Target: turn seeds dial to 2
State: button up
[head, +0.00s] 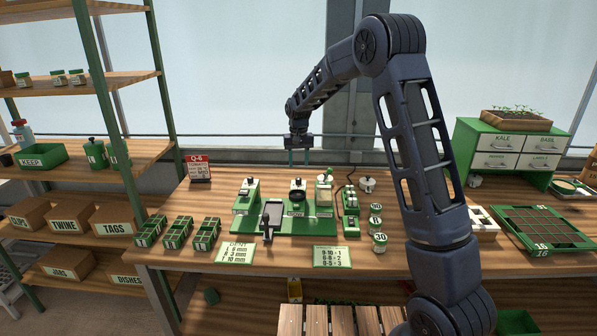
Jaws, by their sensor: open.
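The tray seeder (283,222), a green and white machine, stands in the middle of the wooden table in the head view. I cannot read which dial is for seeds or where any dial points. My gripper (298,158) is open and empty, pointing down. In the picture it is just above the central dial, apart from it.
Small green trays (177,232) stand left of the seeder. A green control box (351,208) and several numbered jars (379,243) are at its right. Cards (332,257) lie in front. A red sign (199,169) stands at back left, a large seed tray (541,229) at far right.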

jog(key=shift+r, duration=1.85)
jog(key=s+d+r+m+t, duration=0.1)
jog(key=s+d+r, duration=0.65)
jog(key=d, duration=0.25)
jog(key=s+d+r+t, duration=0.1)
jog(key=s+d+r, duration=0.6)
jog(key=d, duration=0.4)
jog(key=s+d+f+t, duration=0.1)
jog(key=s+d, duration=0.3)
jog(key=s, duration=0.4)
jog(key=s+d+f, duration=0.1)
jog(key=s+d, duration=0.3)
jog(key=s, duration=0.5)
jog(key=s+d+f+m+t, duration=0.1)
jog(key=s+d, duration=0.3)
jog(key=s, duration=0.4)
jog(key=shift+s+f+t, duration=0.2)
jog(key=shift+s+t, duration=0.1)
